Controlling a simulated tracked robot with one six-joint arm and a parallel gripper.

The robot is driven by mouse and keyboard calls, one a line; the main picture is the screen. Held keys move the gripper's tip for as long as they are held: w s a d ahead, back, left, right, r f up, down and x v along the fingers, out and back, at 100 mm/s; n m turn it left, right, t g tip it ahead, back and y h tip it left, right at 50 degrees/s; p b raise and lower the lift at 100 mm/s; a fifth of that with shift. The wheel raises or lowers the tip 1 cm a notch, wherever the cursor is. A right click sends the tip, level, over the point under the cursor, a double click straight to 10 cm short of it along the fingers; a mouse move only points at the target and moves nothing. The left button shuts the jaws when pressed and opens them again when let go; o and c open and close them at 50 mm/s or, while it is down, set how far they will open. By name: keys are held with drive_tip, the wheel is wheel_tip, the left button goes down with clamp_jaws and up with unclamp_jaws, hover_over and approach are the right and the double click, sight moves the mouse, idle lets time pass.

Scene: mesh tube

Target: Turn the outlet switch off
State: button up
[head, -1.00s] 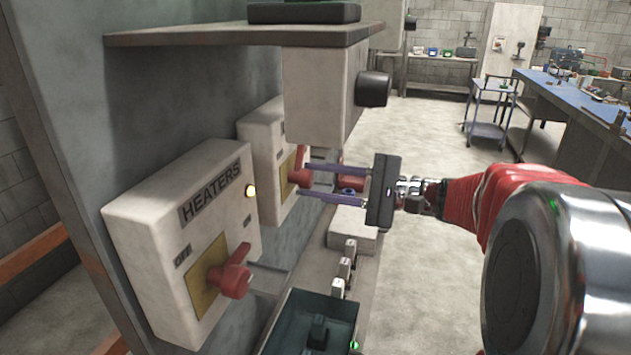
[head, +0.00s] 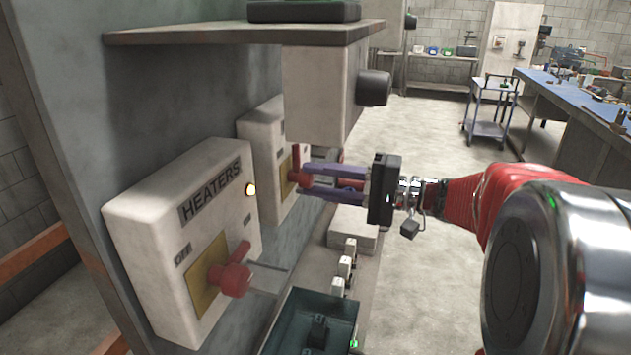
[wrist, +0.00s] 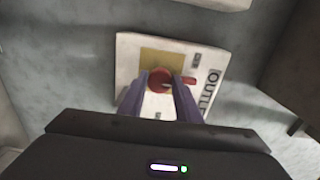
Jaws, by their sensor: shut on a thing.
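The outlet switch box (head: 262,130) is a pale box on the grey wall, behind the heaters box in the head view. In the wrist view its face (wrist: 128,62) shows a yellow plate and part of an "OUTL..." label. Its red switch knob (wrist: 158,76) has a handle pointing right there, toward the label. In the head view the red handle (head: 296,156) stands about upright. My gripper (head: 306,182) has its purple fingers shut on the red switch. The fingers partly hide the knob.
The heaters box (head: 130,225) with its red switch (head: 235,280) and a lit lamp is nearer. A shelf (head: 220,36) and a pale box with a dark knob (head: 374,88) hang above my gripper. A teal bin (head: 285,325) lies below. Open floor is to the right.

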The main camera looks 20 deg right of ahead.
drive_tip(key=shift+f, duration=0.2)
drive_tip(key=o, duration=0.7)
drive_tip(key=shift+d, duration=0.1)
drive_tip(key=o, duration=0.4)
drive_tip(key=shift+c, duration=0.2)
drive_tip(key=shift+r, duration=0.1)
drive_tip(key=shift+s, duration=0.1)
drive_tip(key=v, duration=1.3)
drive_tip(key=shift+d, duration=0.25)
drive_tip(key=shift+s, duration=0.15)
